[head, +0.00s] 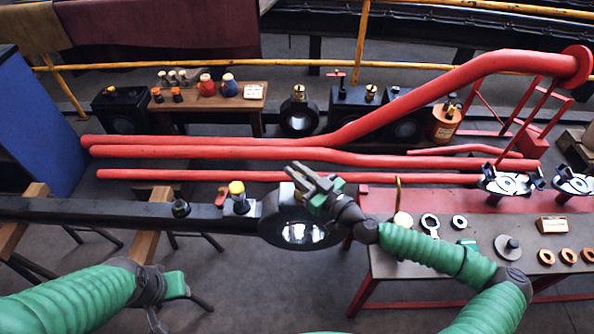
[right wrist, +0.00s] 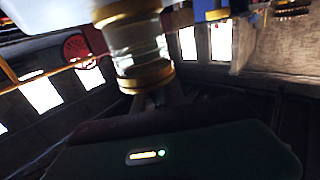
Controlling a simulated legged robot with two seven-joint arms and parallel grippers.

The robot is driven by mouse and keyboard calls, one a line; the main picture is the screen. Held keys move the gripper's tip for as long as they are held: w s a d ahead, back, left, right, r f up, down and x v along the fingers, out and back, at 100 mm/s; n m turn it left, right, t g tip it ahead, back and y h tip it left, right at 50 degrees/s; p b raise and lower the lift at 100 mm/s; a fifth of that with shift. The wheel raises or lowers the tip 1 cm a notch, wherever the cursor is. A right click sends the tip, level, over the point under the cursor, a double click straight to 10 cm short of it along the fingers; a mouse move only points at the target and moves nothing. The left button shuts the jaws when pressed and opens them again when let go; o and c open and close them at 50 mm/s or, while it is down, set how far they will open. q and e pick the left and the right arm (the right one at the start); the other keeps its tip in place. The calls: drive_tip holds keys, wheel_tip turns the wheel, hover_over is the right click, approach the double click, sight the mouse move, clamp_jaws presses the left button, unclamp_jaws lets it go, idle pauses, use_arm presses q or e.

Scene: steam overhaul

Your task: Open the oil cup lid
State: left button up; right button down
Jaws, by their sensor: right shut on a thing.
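An oil cup (right wrist: 137,47), a clear glass body between brass bands, stands large ahead of the jaws in the right wrist view. My right gripper (head: 297,177) is above the black round rod end (head: 270,222) in the head view. It is shut at the cup's lower brass band in the right wrist view (right wrist: 158,98). The cup's upper end is cut off there, so the lid's state cannot be told.
A yellow-capped fitting (head: 237,196) and a dark fitting (head: 181,208) stand on the long black rod (head: 100,212). Red pipes (head: 210,154) run behind it. A table (head: 400,262) with rings and small parts is at the right. The floor at lower middle is clear.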

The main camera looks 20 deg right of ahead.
drive_tip(key=shift+r, duration=0.1)
drive_tip(key=shift+w+d+r+p, duration=0.1)
drive_tip(key=shift+r+p, duration=0.05)
drive_tip(key=shift+p, duration=0.45)
drive_tip(key=shift+w+d+f+m+g+p, duration=0.25)
drive_tip(key=shift+w+m+g+p, duration=0.65)
drive_tip(key=shift+m+g+p, duration=1.1)
drive_tip(key=shift+w+d+f+m+g+p, duration=0.25)
drive_tip(key=shift+w+m+g+p, duration=0.85)
drive_tip(key=shift+g, duration=1.75)
drive_tip(key=shift+w+d+f+m+g+p, duration=0.25)
drive_tip(key=shift+w+m+g+p, duration=0.7)
drive_tip(key=shift+m+g, duration=1.2)
drive_tip(key=shift+s+n+g, duration=0.2)
drive_tip(key=shift+n+g, duration=0.15)
drive_tip(key=shift+g, duration=0.05)
